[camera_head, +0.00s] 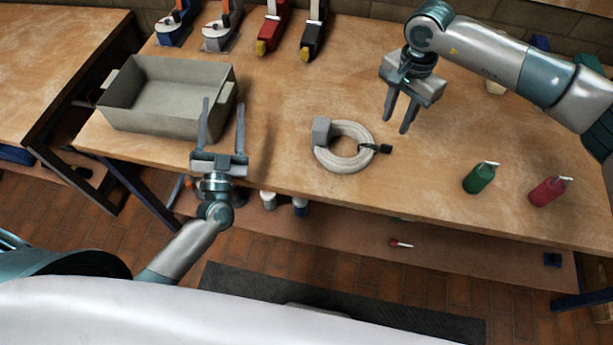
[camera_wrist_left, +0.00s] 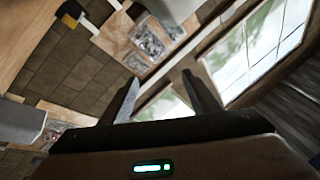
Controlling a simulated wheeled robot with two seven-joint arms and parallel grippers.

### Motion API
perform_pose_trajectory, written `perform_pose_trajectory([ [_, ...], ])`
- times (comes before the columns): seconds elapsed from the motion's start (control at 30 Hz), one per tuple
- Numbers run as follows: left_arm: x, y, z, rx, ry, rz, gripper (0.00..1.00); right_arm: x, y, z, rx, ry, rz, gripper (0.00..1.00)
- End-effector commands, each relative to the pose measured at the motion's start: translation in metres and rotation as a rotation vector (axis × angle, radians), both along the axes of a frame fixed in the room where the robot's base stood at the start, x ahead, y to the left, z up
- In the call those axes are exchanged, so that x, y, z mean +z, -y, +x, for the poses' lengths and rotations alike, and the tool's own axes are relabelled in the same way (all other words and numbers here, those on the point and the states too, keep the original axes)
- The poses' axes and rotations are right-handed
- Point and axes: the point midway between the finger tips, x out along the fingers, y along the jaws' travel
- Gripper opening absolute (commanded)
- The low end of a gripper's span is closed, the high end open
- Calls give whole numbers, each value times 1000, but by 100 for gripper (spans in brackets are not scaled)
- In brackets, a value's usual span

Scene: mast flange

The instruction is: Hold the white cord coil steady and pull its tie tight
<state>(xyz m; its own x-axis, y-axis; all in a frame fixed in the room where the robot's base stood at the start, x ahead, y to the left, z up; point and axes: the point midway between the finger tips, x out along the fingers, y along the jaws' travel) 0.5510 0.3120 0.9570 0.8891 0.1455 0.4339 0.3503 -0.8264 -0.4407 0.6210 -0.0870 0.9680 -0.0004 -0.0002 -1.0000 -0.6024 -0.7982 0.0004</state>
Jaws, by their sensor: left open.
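The white cord coil (camera_head: 335,158) lies flat on the wooden workbench, near the middle of its front part. A grey block (camera_head: 322,130) sits at the coil's upper left. My right gripper (camera_head: 396,113) points down above the bench, up and right of the coil. Its two fingers are apart with nothing seen between them. The left wrist view shows neither coil nor tie.
A grey bin (camera_head: 165,127) stands left on the workbench (camera_head: 280,100). Several clamp-like tools, including a red one (camera_head: 273,28), line the back. Bench around the coil is clear.

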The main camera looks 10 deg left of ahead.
Motion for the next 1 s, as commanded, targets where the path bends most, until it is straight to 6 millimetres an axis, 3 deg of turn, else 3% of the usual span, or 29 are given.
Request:
perform_pose_trajectory([
  [0.03,-13,21,-9,-24,-38,-54,56,0,0,0,0,0,0,31],
  [0.2,-50,91,-37,-105,-167,-227,56,0,0,0,0,0,0,31],
  [0.4,-75,166,-73,-195,-299,-403,56,0,0,0,0,0,0,31],
  [0.5,-81,194,-87,-231,-345,-467,56,0,0,0,0,0,0,31],
  [0.7,-85,222,-102,-267,-394,-532,56,0,0,0,0,0,0,31],
  [1.0,-86,225,-104,-271,-399,-539,56,0,0,0,0,0,0,31],
])
